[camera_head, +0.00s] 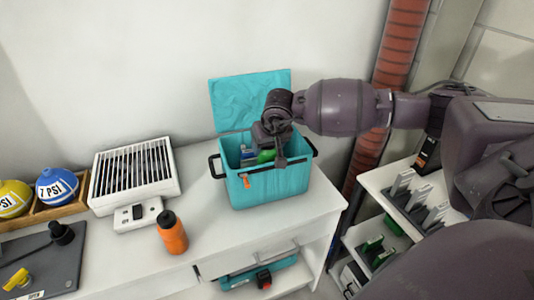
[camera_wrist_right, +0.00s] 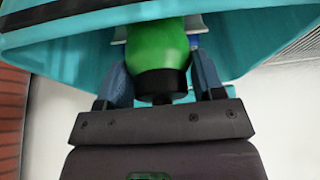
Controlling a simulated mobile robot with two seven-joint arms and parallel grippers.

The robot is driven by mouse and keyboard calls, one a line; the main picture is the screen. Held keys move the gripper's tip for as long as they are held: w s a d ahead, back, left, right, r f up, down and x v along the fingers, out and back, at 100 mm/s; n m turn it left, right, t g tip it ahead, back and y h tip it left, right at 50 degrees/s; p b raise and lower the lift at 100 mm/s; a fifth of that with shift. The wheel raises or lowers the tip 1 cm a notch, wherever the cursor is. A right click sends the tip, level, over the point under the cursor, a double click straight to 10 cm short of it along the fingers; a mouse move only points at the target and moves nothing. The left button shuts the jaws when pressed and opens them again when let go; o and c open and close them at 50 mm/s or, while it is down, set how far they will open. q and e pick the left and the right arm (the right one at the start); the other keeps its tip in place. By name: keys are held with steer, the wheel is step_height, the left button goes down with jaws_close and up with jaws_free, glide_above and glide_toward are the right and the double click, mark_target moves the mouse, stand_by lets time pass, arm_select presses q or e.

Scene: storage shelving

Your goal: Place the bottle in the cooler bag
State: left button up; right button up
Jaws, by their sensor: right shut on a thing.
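The teal cooler bag (camera_head: 285,187) stands on the white counter with its lid (camera_head: 240,95) open upright at the back. My right gripper (camera_head: 268,150) reaches down into its opening. In the right wrist view the gripper (camera_wrist_right: 160,85) is shut on a green bottle (camera_wrist_right: 158,45) with a dark cap. Teal bag walls surround the bottle in the wrist view. An orange bottle (camera_head: 172,235) with a black cap stands on the counter left of the bag. My left gripper is not in view.
A white grilled heater (camera_head: 135,172) stands on the counter at left, near yellow (camera_head: 12,200) and blue (camera_head: 56,187) balls. A dark board (camera_head: 40,265) lies at front left. A red pipe (camera_head: 398,50) rises behind my right arm. Shelves with small items stand at right.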

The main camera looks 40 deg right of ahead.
mark_target(267, 156)
step_height(267, 156, down, 3)
steer(key=shift+r, duration=0.1)
steer(key=shift+f+b, duration=0.35)
steer(key=shift+f, duration=0.15)
steer(key=shift+f, duration=0.2)
steer(key=o, duration=1.5)
